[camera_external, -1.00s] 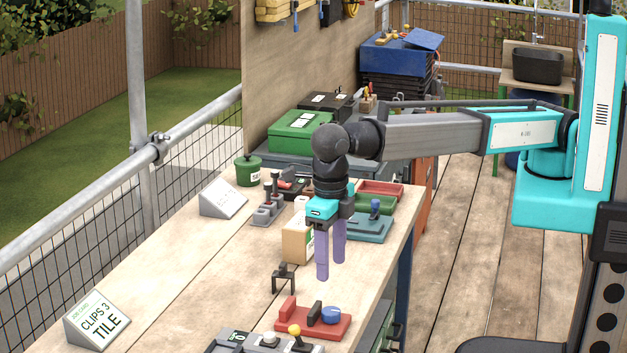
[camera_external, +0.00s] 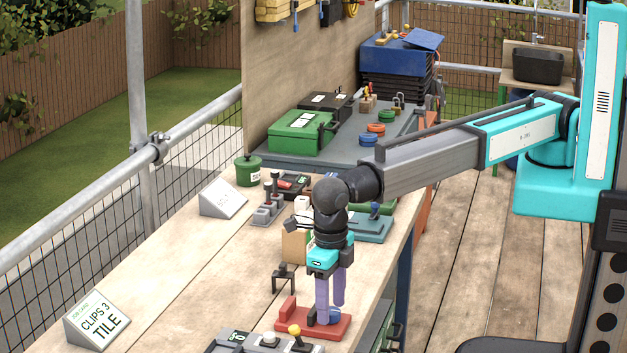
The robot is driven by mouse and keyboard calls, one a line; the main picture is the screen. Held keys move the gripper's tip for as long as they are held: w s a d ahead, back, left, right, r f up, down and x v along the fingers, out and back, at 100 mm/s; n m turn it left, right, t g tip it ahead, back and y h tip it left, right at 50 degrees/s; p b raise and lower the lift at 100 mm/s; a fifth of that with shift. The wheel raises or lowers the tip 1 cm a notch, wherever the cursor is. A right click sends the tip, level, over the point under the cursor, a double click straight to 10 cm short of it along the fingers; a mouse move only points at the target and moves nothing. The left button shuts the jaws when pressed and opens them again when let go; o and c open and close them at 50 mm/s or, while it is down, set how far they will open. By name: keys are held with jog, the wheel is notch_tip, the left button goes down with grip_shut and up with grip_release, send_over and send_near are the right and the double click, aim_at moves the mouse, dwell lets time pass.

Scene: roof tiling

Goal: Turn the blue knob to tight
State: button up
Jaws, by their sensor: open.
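The blue knob (camera_external: 334,317) sits on the red base (camera_external: 303,327) near the front of the bench. It is partly hidden by my fingers. No tight mark is readable here.
A grey panel with a yellow knob (camera_external: 295,330) lies just in front. A small black stand (camera_external: 283,278) and a tan box (camera_external: 294,246) are behind the red base. A teal base (camera_external: 370,228) is farther back. The bench's left side is mostly clear.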

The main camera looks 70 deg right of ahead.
jog(key=shift+f, duration=0.5)
jog(key=shift+c, duration=0.2)
jog(key=c, duration=1)
jog(key=shift+m+b, duration=0.55)
jog(key=shift+m, duration=0.95)
jog(key=o, duration=1)
